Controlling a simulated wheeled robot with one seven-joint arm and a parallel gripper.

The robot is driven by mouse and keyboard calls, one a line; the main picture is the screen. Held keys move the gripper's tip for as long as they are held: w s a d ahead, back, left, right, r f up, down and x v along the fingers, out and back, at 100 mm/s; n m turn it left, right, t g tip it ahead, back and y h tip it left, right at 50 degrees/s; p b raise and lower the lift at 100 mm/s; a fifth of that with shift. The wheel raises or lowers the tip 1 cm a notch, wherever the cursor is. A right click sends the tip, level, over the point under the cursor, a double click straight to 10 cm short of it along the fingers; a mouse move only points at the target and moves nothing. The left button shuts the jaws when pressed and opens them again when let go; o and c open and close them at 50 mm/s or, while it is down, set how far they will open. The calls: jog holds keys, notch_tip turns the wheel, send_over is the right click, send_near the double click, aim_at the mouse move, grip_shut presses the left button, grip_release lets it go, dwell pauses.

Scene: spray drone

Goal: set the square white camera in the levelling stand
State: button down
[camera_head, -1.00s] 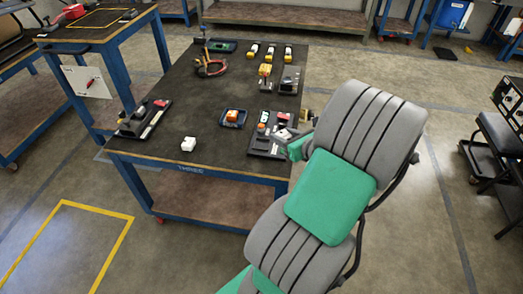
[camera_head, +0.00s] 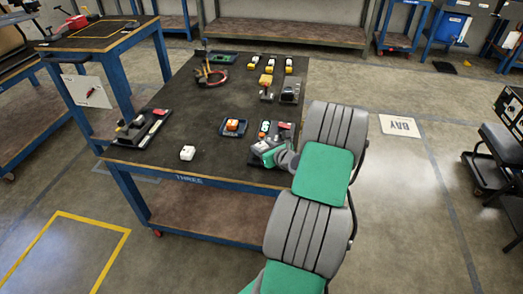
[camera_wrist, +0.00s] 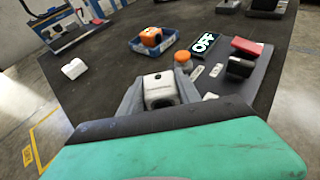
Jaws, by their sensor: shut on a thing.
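The square white camera (camera_wrist: 159,90) is between the fingers of my gripper (camera_wrist: 160,100) in the wrist view, with its dark round lens showing. The fingers press on its two sides. In the head view my gripper (camera_head: 262,150) is over the dark board at the table's right front, and the camera there is too small to tell. I cannot surely tell which item is the levelling stand. A black block (camera_wrist: 240,68) and a red block (camera_wrist: 247,46) are on the board beyond my gripper.
A white block (camera_head: 187,153) sits alone at the table's front. A blue tray with an orange item (camera_head: 232,125) is mid-table. An "OFF" sign (camera_wrist: 204,43) and an orange-capped jar (camera_wrist: 182,59) are near my gripper. The middle-left tabletop is clear.

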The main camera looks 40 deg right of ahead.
jog(key=c, duration=0.9)
grip_release()
jog(key=shift+s+f, duration=0.1)
jog(key=shift+f, duration=0.15)
jog(key=shift+o, duration=0.2)
